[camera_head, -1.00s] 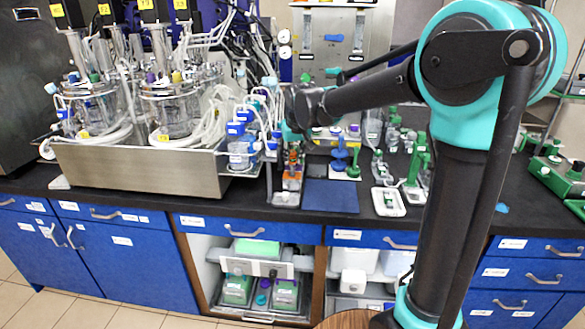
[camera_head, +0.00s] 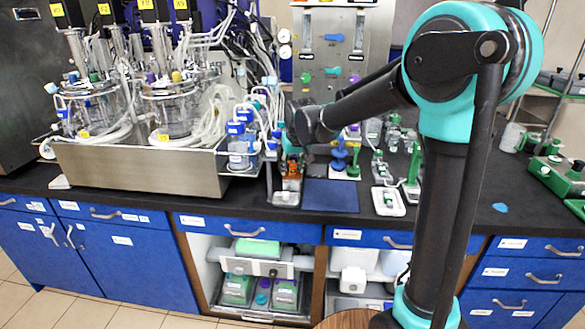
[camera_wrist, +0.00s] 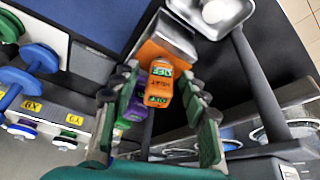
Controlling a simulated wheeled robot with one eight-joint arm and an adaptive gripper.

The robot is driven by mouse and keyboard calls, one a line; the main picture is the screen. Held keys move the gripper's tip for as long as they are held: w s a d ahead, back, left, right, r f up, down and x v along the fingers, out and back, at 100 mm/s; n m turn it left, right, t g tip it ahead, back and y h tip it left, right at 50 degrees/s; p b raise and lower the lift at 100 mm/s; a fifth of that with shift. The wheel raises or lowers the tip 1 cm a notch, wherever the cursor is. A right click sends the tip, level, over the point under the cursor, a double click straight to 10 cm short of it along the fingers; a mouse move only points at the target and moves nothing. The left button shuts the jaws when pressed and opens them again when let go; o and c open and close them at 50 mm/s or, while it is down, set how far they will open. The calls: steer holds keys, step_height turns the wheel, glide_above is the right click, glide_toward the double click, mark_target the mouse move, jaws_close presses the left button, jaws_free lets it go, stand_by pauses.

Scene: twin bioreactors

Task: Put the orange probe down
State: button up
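The orange probe (camera_wrist: 160,85), a block with white-and-green labels, shows in the wrist view between the two green-padded fingers of my gripper (camera_wrist: 162,78). The fingers stand apart on either side of it, with gaps showing beside the orange body. Its far end is by a metal holder (camera_wrist: 165,30) and an orange part. In the head view my gripper (camera_head: 288,138) is low over the bench beside the steel tray, above an orange and metal stand (camera_head: 289,186). My arm partly hides this spot, and the contact below is not clear.
A steel tray (camera_head: 140,170) with glass bioreactor vessels stands to the left. A blue mat (camera_head: 330,196) lies to the right of the stand. A white tray (camera_head: 388,203) and green-topped items stand farther right. A purple-labelled item (camera_wrist: 132,105) is close beside the left finger.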

steer(key=shift+r, duration=0.1)
steer(key=v, duration=1.2)
steer(key=s+d+f+m, duration=0.2)
steer(key=s+d+f, duration=0.4)
steer(key=d+f, duration=0.55)
steer(key=s+d+f+m+h, duration=0.1)
steer(key=s+d+f+m, duration=0.1)
steer(key=s+d+f, duration=1)
steer(key=s+d, duration=0.1)
steer(key=s, duration=0.3)
steer(key=shift+s+h, duration=0.15)
steer(key=shift+h, duration=0.15)
